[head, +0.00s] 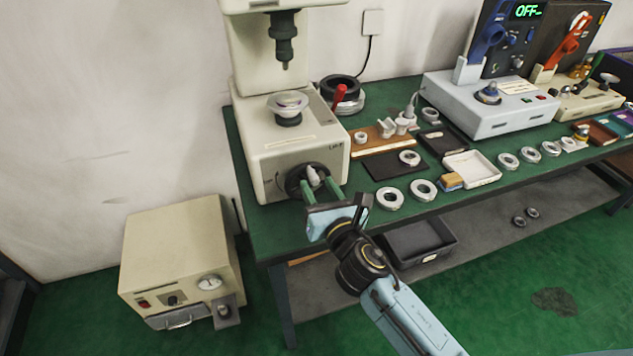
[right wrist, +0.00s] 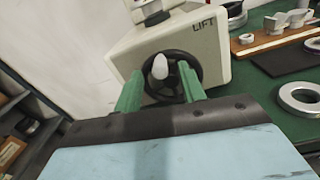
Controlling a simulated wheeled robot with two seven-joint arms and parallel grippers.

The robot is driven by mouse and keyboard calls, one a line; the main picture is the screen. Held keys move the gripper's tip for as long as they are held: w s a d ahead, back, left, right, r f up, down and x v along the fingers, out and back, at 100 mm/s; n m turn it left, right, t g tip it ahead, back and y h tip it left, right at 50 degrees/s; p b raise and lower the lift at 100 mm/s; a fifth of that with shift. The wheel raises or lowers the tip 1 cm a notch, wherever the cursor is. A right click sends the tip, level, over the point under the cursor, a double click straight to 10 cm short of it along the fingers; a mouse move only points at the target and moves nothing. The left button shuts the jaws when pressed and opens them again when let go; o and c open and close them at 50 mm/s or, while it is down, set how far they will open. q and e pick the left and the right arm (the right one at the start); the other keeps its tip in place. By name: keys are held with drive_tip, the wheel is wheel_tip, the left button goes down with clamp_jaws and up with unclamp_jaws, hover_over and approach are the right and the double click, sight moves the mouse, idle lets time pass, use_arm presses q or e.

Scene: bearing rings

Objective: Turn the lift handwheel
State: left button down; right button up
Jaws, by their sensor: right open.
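The lift handwheel (head: 297,179) is a black wheel with a pale knob on the front of a cream press (head: 290,146). In the right wrist view the wheel (right wrist: 189,88) sits under the word LIFT, and its knob (right wrist: 160,67) stands between my green fingers. My right gripper (head: 322,191) is open, with its two fingers pointing at the wheel. In the right wrist view my right gripper (right wrist: 160,92) has one finger on each side of the knob, apart from it. I cannot tell whether the fingertips touch the rim. My left gripper is not in view.
The press stands on a green bench. Bearing rings (head: 390,198) and a white tray (head: 471,169) lie to the right of my gripper. A dark bin (head: 419,243) is under the bench. A beige box (head: 181,262) stands on the floor at left.

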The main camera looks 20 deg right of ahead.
drive_tip(key=shift+w, duration=0.85)
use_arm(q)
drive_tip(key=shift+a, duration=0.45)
use_arm(e)
drive_tip(key=shift+w, duration=0.15)
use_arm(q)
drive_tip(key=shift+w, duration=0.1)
use_arm(e)
clamp_jaws()
drive_tip(key=shift+m, duration=0.3)
